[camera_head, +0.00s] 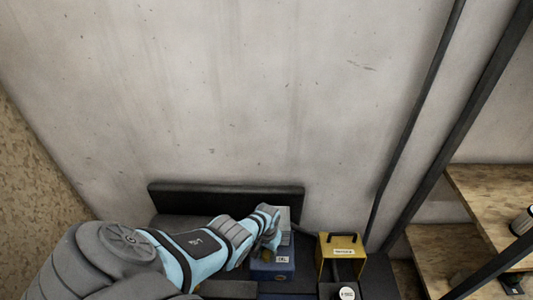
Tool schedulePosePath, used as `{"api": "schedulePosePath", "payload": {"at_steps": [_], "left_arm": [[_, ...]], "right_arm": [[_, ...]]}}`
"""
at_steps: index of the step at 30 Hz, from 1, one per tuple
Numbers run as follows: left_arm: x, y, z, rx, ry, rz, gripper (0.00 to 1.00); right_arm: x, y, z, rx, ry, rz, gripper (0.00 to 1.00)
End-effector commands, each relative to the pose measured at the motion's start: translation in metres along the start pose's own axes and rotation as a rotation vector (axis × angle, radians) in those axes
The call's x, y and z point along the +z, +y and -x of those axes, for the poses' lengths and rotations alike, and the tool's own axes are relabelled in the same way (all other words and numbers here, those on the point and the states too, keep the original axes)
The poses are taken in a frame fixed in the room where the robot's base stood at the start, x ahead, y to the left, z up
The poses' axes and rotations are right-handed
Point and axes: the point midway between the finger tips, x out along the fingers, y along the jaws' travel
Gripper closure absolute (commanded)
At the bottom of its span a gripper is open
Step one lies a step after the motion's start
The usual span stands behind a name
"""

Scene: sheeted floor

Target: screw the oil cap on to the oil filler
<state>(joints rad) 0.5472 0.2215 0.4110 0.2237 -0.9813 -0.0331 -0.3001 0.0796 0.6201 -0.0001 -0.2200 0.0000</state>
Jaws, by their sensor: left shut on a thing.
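My left gripper (268,238) reaches in from the lower left and points down over a blue box (273,268) with a white label. It is shut on a small yellowish piece (266,253), which looks like the oil cap, at the top of the blue box. The gripper hides most of this piece, and I cannot make out the oil filler or tell whether the cap touches it. My right gripper does not show.
A yellow box (328,246) with a dark handle stands right of the blue box. A white round top (347,293) is at the bottom edge. A dark panel (225,194) stands against the concrete wall behind. Wooden shelves (490,195) with dark posts are at the right.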

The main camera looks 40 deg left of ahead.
Motion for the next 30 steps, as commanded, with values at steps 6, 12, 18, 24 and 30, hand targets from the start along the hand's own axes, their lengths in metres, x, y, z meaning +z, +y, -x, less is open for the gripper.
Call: {"api": "schedulePosePath", "payload": {"at_steps": [6, 12, 18, 24, 30], "left_arm": [[0.0, -0.0002, -0.0001, 0.0, 0.001, -0.061, 1.0], [0.0001, -0.0003, -0.0008, -0.002, 0.004, -0.668, 1.0], [0.0, -0.0002, -0.0012, -0.003, 0.008, -1.364, 1.0], [-0.0002, 0.0001, -0.0002, -0.003, 0.009, -1.702, 1.0], [-0.0002, 0.0002, 0.0002, -0.003, 0.009, -1.704, 0.67]], "right_arm": [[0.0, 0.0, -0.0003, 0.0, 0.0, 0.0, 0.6], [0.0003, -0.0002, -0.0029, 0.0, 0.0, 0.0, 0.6], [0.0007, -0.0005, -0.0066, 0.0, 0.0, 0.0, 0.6], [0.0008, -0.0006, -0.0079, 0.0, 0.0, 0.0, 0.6], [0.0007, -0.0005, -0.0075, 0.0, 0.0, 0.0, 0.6]]}}
